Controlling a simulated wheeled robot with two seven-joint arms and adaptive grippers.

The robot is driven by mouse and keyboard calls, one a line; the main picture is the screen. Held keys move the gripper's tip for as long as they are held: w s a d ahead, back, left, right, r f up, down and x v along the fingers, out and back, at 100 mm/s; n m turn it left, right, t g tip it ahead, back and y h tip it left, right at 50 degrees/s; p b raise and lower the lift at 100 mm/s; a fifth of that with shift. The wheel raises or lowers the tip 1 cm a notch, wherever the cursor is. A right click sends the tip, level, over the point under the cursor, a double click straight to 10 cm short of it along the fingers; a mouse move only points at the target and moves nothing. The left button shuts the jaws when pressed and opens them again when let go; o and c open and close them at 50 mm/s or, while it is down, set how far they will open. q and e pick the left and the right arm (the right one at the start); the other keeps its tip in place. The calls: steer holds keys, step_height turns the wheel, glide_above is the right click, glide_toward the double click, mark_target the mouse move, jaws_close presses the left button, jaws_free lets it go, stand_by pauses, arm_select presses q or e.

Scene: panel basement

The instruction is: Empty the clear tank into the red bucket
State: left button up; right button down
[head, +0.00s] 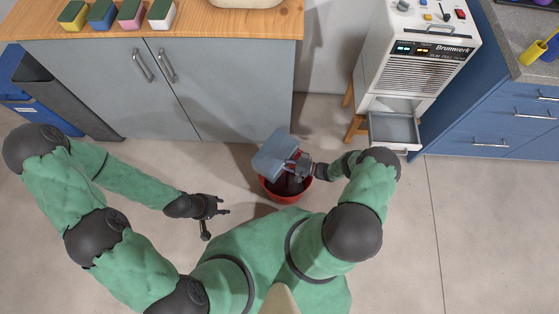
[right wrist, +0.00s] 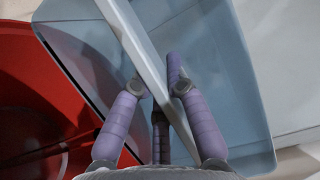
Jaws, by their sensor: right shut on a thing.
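The clear tank (head: 272,153), bluish and see-through, is held tilted above the red bucket (head: 272,194), which stands on the floor. My right gripper (head: 297,167) is shut on the tank. In the right wrist view its purple-padded fingers (right wrist: 165,100) close around a pale bar across the tank (right wrist: 225,70). The red bucket (right wrist: 25,75) lies below and left of the tank there. I cannot make out any contents in the tank; the bucket's inside is dark and partly hidden by the tank and gripper. My left gripper (head: 222,206) is open and empty, left of the bucket.
A grey cabinet (head: 230,90) with a wooden top stands behind, with several small coloured blocks (head: 100,14) on it. A white machine (head: 425,50) with an open drawer (head: 393,128) is at the right, by blue cabinets (head: 480,120). The floor around the bucket is clear.

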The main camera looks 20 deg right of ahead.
steer(key=shift+s+d+n+t+y, duration=0.2)
steer(key=shift+s+n+t+y, duration=0.1)
steer(key=shift+t+y, duration=0.15)
steer(key=shift+s+d+y, duration=0.1)
steer(key=shift+s+y, duration=0.05)
steer(key=shift+y, duration=0.3)
steer(key=shift+s+r+n+t, duration=0.1)
steer(key=shift+s+n+t, duration=0.05)
steer(key=shift+n+t, duration=0.2)
steer(key=shift+d, duration=0.2)
